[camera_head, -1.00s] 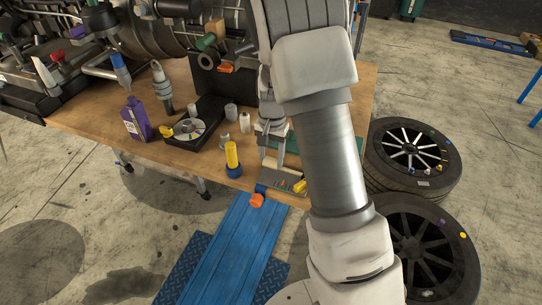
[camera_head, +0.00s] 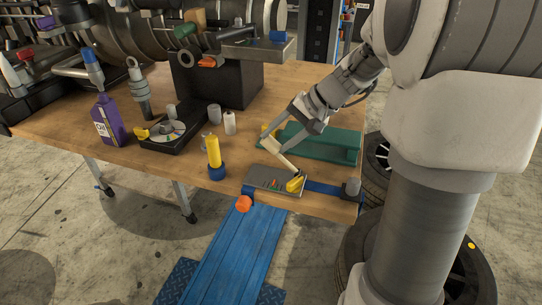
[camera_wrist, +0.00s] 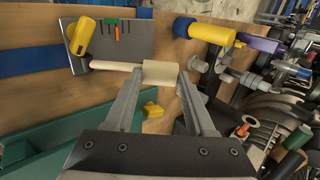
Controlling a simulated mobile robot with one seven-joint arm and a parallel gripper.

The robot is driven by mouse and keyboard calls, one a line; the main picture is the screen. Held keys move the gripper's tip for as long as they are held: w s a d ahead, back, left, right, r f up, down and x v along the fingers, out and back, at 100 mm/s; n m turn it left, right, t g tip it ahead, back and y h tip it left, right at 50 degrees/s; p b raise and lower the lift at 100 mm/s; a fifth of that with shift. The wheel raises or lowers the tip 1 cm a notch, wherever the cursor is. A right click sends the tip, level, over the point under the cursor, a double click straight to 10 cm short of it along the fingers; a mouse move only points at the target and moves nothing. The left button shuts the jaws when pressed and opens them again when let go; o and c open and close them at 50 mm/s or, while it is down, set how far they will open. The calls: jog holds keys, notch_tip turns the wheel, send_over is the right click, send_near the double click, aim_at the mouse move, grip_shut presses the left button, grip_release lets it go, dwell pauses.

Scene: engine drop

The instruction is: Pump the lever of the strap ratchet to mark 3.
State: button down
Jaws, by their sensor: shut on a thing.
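The strap ratchet has a grey plate (camera_head: 262,178) at the table's front edge, with small green, red and orange marks on it and a yellow part (camera_head: 295,184) at one corner. Its cream lever (camera_head: 287,160) leans up and back from the plate toward my gripper (camera_head: 279,138). In the wrist view the ratchet plate (camera_wrist: 112,45) is at the upper left and the lever's wider cream handle (camera_wrist: 160,73) sits between the fingertips. My gripper (camera_wrist: 158,80) is shut on that handle. The mark numbers are too small to read.
A blue strap (camera_head: 327,188) runs right to a grey cylinder (camera_head: 352,187). A green tray (camera_head: 335,146) lies behind the ratchet. A yellow cylinder on a blue base (camera_head: 214,155) stands left. A dark block (camera_head: 225,85) stands farther back.

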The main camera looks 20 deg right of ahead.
jog(key=shift+s+d+r+t+y+b, duration=0.2)
jog(key=shift+s+d+t+y+b, duration=0.15)
jog(key=shift+b, duration=0.35)
jog(key=shift+s+d+r+t+y+b, duration=0.15)
jog(key=shift+d+r+t+y+b, duration=0.1)
jog(key=shift+d+y+b, duration=0.35)
jog(key=shift+a, duration=0.2)
jog(key=shift+c, duration=1.1)
grip_release()
jog(key=p+v, duration=0.2)
jog(key=v, duration=1.5)
jog(key=shift+r+p, duration=0.3)
jog(key=shift+s, duration=0.15)
